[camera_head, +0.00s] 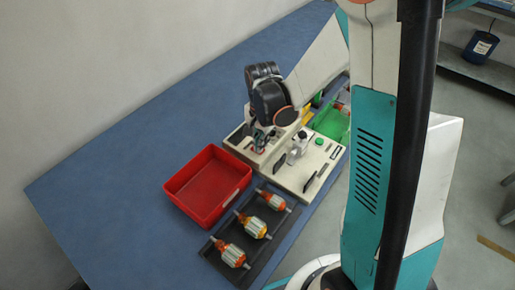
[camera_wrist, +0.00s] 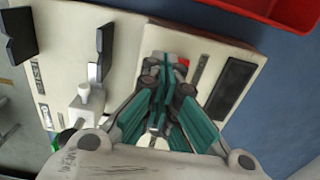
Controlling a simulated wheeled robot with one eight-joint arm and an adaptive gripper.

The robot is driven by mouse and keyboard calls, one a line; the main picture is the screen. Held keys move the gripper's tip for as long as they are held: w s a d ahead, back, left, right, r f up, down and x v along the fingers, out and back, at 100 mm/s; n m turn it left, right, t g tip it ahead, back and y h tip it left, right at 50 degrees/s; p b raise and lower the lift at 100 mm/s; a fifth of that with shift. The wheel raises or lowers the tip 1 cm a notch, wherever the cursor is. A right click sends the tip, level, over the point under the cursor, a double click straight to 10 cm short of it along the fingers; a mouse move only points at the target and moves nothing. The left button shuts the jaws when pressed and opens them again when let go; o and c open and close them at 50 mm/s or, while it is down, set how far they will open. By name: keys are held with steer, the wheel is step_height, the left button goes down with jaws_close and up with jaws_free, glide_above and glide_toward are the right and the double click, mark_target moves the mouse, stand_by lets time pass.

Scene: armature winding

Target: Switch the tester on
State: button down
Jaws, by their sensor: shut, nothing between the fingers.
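The tester looks to be the cream box (camera_head: 235,142) beside the red bin in the head view; in the wrist view its cream top (camera_wrist: 208,50) carries a dark rectangular window (camera_wrist: 232,88). A small red part (camera_wrist: 184,63), possibly its switch, shows right beside my fingertips. My gripper (camera_wrist: 166,68) is shut and empty, its teal fingers together, pointing down at the tester's top. In the head view my gripper (camera_head: 262,143) is over this box and hides part of it. I cannot tell whether the fingertips touch the switch, nor its position.
A cream fixture (camera_head: 290,178) with a clamp, black brackets and a green button (camera_head: 320,141) adjoins the tester. A red bin (camera_head: 207,185) and a black tray (camera_head: 262,262) with three armatures (camera_head: 254,226) stand nearer. A green bin (camera_head: 331,123) is behind. The blue table's left side is clear.

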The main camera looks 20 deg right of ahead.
steer(key=shift+f+b, duration=0.6)
steer(key=shift+f, duration=0.15)
steer(key=shift+r, duration=0.2)
steer(key=shift+r+p, duration=2.35)
steer(key=shift+r, duration=1)
steer(key=s+r+n+t+b, duration=0.1)
steer(key=s+r+n+t, duration=0.6)
steer(key=s+r+n, duration=0.4)
steer(key=shift+b+v, duration=0.3)
steer(key=shift+v, duration=3.3)
